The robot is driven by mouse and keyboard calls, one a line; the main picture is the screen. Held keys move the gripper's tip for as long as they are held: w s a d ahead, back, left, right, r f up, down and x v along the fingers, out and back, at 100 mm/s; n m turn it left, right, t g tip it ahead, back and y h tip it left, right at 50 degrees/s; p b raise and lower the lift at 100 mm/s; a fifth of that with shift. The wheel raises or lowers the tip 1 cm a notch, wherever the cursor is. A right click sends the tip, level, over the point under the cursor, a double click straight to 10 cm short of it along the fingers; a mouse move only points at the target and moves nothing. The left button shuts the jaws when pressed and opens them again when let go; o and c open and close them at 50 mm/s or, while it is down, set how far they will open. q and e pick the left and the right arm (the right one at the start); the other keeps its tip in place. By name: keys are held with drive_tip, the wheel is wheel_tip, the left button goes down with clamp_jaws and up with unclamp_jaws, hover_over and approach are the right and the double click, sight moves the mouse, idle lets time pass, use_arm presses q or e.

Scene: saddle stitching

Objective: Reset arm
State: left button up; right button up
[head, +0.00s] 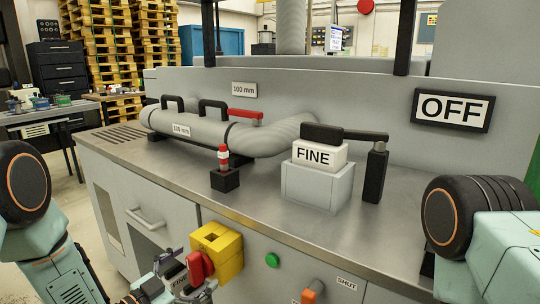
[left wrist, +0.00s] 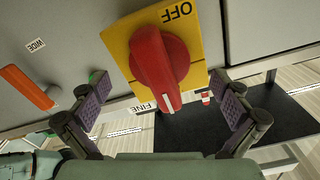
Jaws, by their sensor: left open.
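A red rotary knob (head: 199,267) sits on a yellow switch box (head: 222,243) on the cabinet front. In the left wrist view, the red knob (left wrist: 158,62) has a white pointer mark at its lower end, toward the FINE label (left wrist: 144,107). An OFF label (left wrist: 176,11) is at the other end of the yellow plate (left wrist: 118,35). My left gripper (head: 185,277) is open in front of the switch. In the left wrist view, its two fingers (left wrist: 162,90) stand apart on either side of the knob, with nothing held. My right gripper is out of view.
A green button (head: 272,259), an orange lever (head: 310,293) and a SHUT label (head: 346,283) are right of the switch. The metal counter (head: 255,205) above carries a grey pipe (head: 205,130), a FINE block (head: 319,155) and an OFF sign (head: 452,109) behind.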

use_arm(q)
drive_tip(key=shift+a+n+b, duration=0.15)
drive_tip(key=shift+n+b, duration=0.35)
drive_tip(key=shift+n, duration=1.2)
